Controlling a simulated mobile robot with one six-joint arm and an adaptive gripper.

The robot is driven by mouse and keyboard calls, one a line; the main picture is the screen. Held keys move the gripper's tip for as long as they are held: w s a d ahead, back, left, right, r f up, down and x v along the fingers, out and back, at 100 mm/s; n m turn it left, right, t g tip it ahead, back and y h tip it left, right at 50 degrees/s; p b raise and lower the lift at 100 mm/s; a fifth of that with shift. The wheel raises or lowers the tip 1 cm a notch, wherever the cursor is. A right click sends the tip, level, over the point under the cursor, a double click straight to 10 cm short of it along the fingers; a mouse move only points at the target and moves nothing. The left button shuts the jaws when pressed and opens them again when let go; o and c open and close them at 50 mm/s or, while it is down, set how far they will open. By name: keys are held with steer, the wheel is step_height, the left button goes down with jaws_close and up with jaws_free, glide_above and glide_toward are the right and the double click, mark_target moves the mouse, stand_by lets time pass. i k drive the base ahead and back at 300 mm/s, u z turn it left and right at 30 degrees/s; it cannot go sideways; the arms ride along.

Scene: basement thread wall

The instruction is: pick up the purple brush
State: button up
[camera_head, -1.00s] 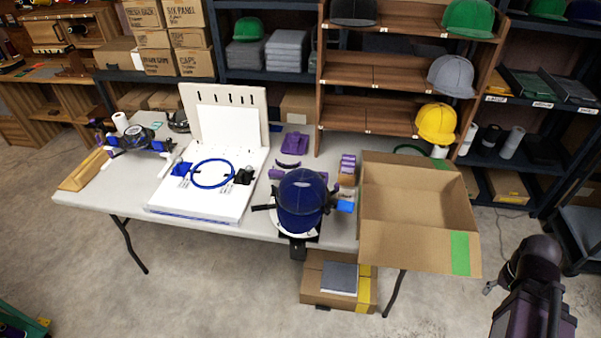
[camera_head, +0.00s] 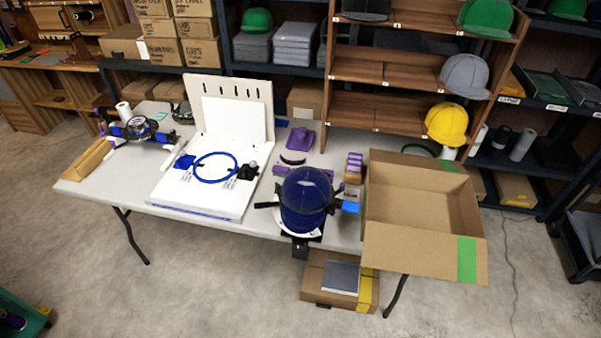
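I cannot pick out the purple brush for certain. A purple piece with a raised middle (camera_head: 300,138) lies on the table behind the blue cap. Several small purple pieces on a wooden block (camera_head: 354,167) stand to the right of the blue cap. A flat purple piece (camera_head: 281,170) lies partly hidden behind the cap. Another purple object (camera_head: 13,321) shows at the lower left on a green cart, cut by the frame edge. My gripper is not in view.
The grey table (camera_head: 143,180) holds a white board with a blue ring (camera_head: 215,168), a dark blue cap on a stand (camera_head: 305,198) and an open cardboard box (camera_head: 425,250). A box (camera_head: 340,290) sits under the table. The floor in front is clear.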

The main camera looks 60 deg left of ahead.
mark_target(277, 170)
steer(key=z, duration=1.1)
steer(key=k, duration=1.6)
steer(key=u, duration=1.85)
